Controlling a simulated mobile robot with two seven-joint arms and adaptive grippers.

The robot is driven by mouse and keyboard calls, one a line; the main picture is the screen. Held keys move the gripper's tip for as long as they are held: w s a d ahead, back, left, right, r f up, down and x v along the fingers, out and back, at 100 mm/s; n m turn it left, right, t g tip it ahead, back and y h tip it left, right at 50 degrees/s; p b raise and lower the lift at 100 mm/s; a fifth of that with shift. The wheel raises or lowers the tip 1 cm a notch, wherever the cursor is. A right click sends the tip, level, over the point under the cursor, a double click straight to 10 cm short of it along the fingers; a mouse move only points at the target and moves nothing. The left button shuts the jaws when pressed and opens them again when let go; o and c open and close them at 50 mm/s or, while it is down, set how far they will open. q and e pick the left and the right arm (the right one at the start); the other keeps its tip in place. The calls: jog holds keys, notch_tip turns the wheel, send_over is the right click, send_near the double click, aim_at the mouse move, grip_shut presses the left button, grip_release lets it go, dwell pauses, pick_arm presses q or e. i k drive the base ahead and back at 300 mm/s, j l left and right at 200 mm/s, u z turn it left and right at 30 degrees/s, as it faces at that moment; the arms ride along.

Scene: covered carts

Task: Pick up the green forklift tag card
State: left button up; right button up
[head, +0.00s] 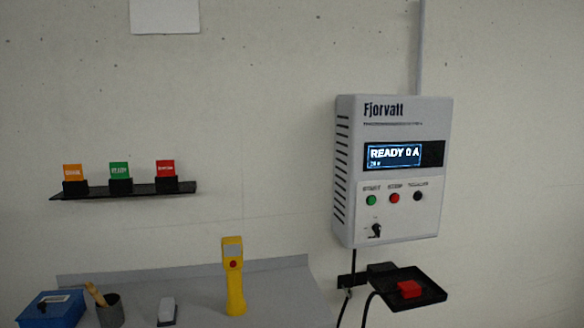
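The green tag card (119,170) stands upright in a black holder on a small black wall shelf (185,187) at the left of the head view. Its white lettering looks like "READY". An orange card (72,172) stands in a holder to its left and a red card (165,170) in a holder to its right, with gaps between them. Neither of my grippers shows in the head view.
A grey Fjorvatt wall box (350,150) hangs at the right, its screen reading "READY 0 A". Below it, a black tray (432,290) holds a red object (409,289). A grey bench top (285,290) carries a yellow handheld device (233,275), a cup (111,312) and a blue box (50,310).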

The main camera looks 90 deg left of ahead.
aim_at(118, 170)
jog(key=u, duration=3.75)
jog(key=z, duration=0.35)
jog(key=j+z, duration=0.4)
jog(key=k+j+z, duration=0.1)
jog(key=z, duration=0.3)
jog(key=k+j+z, duration=0.1)
jog(key=j+z, duration=0.3)
jog(key=l, duration=0.1)
